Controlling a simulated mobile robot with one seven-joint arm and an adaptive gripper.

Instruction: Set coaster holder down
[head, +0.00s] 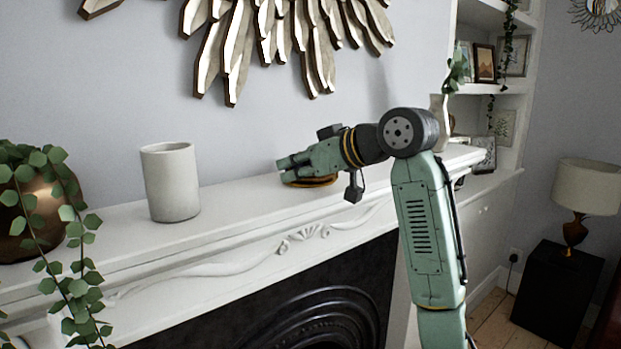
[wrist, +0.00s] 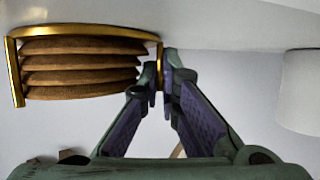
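The coaster holder (wrist: 85,33) is a gold frame with a stack of brown round coasters in it. In the wrist view it is at the upper left, against the white mantel surface, which is at the top of that picture. In the head view its brown and gold edge (head: 310,182) shows at the mantel top, mostly hidden under my gripper (head: 282,168). In the wrist view my gripper (wrist: 161,80) has its fingertips closed around the holder's gold upright. I cannot tell whether the holder's base fully touches the mantel.
The white mantel shelf (head: 235,203) is clear between the holder and a white cylindrical vase (head: 171,182). A copper pot with trailing ivy (head: 30,205) stands at the left. A metal-leaf wall decoration (head: 262,40) hangs above.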

